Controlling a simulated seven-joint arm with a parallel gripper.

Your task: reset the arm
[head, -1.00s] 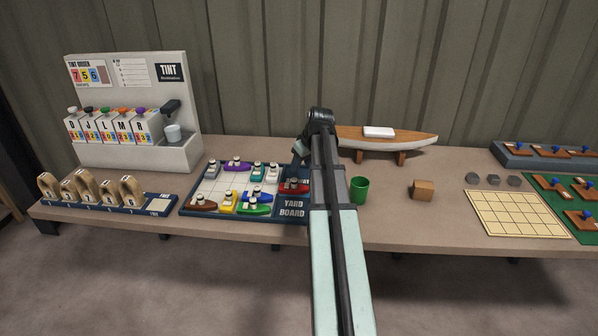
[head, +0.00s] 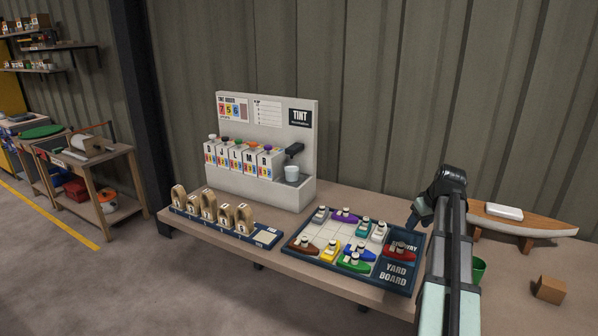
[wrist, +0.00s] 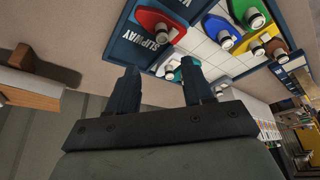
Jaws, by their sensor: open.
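My arm rises from the bottom right of the head view, and my gripper (head: 413,218) hangs beside the right end of the yard board (head: 408,284). In the wrist view my gripper (wrist: 160,88) has its two dark fingers spread apart with nothing between them. A red boat (head: 400,250) sits on the board's slipway space, close to my gripper and apart from it. The red boat also shows in the wrist view (wrist: 157,22).
Several coloured boats stand on the board. The tint machine (head: 262,110) and a row of numbered wooden blocks (head: 210,210) are to the left. A green cup (head: 478,268), a wooden cube (head: 549,289) and a model hull (head: 522,221) on a stand lie to the right. Side tables stand far left.

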